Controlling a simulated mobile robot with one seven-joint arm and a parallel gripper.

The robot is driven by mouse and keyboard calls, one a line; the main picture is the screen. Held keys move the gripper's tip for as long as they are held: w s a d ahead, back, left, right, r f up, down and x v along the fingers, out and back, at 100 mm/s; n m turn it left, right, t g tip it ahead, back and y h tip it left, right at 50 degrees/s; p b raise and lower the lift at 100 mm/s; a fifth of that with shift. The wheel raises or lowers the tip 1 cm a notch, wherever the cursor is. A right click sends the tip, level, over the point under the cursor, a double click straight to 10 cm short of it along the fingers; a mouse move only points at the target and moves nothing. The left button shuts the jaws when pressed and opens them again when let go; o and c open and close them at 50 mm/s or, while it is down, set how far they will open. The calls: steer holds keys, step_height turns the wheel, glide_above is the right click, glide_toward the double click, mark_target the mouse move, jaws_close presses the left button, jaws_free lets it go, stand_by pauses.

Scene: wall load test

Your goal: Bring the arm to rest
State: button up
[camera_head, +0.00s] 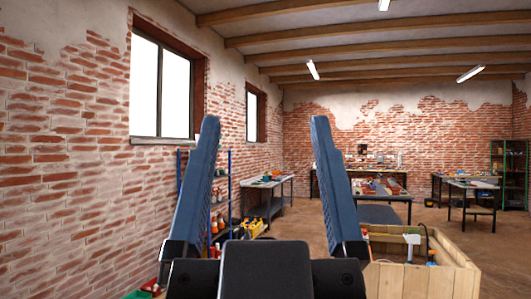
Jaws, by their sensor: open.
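My gripper (265,126) stands upright in the lower middle of the head view. Its two long blue-grey fingers point up and are wide apart. The gap between the fingers is empty; only the far room shows through it. The black gripper body (265,270) shows at the bottom edge. The rest of my arm is out of view.
A brick wall (60,160) with windows runs along the left. A wooden crate (410,282) with tools stands close at lower right. A shelf rack with blue posts (229,190) and several workbenches (378,195) stand farther back. Brown floor shows between them.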

step_height(320, 180, up, 5)
steer(key=p, duration=0.5)
steer(key=shift+r, duration=0.15)
steer(key=shift+w, duration=0.1)
stand_by(0.5)
